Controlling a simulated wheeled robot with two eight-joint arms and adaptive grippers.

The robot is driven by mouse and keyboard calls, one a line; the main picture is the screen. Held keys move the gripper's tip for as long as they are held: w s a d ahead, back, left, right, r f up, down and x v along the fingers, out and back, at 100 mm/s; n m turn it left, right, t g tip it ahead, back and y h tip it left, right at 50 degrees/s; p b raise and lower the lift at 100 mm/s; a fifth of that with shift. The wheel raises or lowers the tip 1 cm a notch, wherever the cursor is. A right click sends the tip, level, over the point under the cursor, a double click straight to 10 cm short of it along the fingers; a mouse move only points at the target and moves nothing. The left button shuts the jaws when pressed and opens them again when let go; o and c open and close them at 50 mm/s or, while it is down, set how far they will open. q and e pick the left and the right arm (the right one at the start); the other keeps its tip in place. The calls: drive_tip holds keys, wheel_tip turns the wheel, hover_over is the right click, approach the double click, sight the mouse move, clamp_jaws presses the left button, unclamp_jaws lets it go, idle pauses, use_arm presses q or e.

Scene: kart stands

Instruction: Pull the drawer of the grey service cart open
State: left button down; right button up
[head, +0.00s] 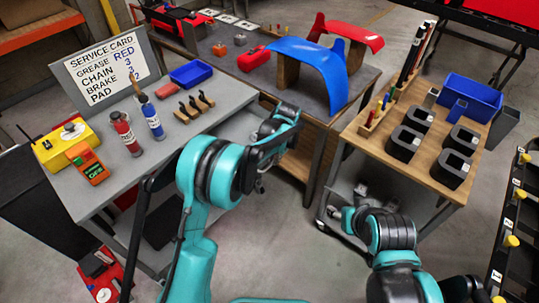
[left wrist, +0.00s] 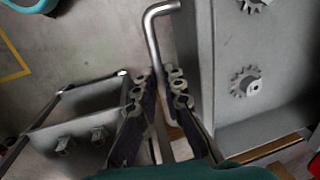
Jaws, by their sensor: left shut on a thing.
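The grey service cart (head: 150,165) stands at the left in the head view. My left gripper (head: 262,182) is beside its right edge there, mostly hidden by my own arm. In the left wrist view my left gripper (left wrist: 159,88) is shut on a bent metal bar handle (left wrist: 153,35), with the bar between its fingers. The handle joins the grey drawer (left wrist: 193,60), whose inside shows to the right with toothed sprockets (left wrist: 246,81) in it, so it stands at least partly open. How far it is out is hidden. My right arm shows at lower right, but its gripper cannot be made out.
The cart top bears a sign (head: 103,70), red and blue bottles (head: 124,132), a blue tray (head: 191,73) and a yellow box (head: 66,143). A wood-topped cart (head: 385,135) with dark holders stands right. A bench with a blue fender (head: 322,70) is behind. Floor shows between the carts.

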idle(0.3)
use_arm(q)
drive_tip(key=c, duration=1.6)
unclamp_jaws()
wheel_tip(320, 180, up, 12)
drive_tip(key=s+d, duration=0.1)
drive_tip(key=d, duration=0.1)
drive_tip(key=shift+s, duration=0.2)
drive_tip(key=shift+a, duration=0.1)
